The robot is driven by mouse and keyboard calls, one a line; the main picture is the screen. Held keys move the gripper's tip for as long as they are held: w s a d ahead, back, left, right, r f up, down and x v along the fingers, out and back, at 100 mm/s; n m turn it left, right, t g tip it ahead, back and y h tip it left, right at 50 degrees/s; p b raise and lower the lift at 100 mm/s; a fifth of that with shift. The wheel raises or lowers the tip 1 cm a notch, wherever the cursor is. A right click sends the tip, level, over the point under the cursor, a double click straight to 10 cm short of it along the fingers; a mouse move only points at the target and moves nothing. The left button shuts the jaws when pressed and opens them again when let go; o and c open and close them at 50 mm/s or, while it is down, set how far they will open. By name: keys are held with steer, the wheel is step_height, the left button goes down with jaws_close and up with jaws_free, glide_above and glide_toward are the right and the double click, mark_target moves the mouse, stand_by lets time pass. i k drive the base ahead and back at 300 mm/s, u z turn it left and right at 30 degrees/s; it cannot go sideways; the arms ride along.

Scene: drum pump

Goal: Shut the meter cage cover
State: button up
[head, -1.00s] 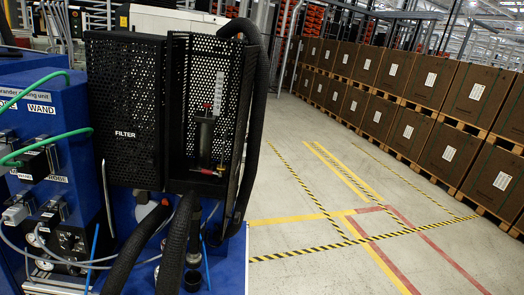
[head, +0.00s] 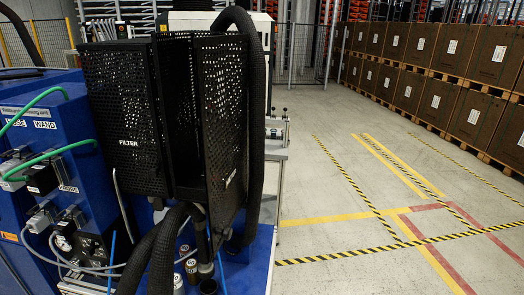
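The meter cage (head: 187,110) is a black perforated box right of the cage marked FILTER (head: 125,115). Its cover (head: 226,120) is a tall black perforated panel with white lettering, seen at a steep slant from its outer face. The cover stands out from the cage toward me, with its near edge on the left. A dark gap shows between that edge and the filter cage, so the cover is open. The cover hides the meter inside. My gripper is not in view, so I cannot tell whether it touches the cover.
A thick black hose (head: 258,120) runs close behind the cover's right side. More hoses (head: 150,255) rise below the cages. A blue unit (head: 40,150) with green cables stands at left. Open floor with striped markings (head: 350,185) lies at right, before stacked boxes (head: 435,100).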

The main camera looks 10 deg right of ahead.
mark_target(221, 61)
steer(key=z, duration=0.1)
steer(key=i, duration=1)
steer(key=u, duration=0.5)
steer(key=k, duration=0.85)
steer(key=z, duration=0.35)
steer(key=i, duration=0.5)
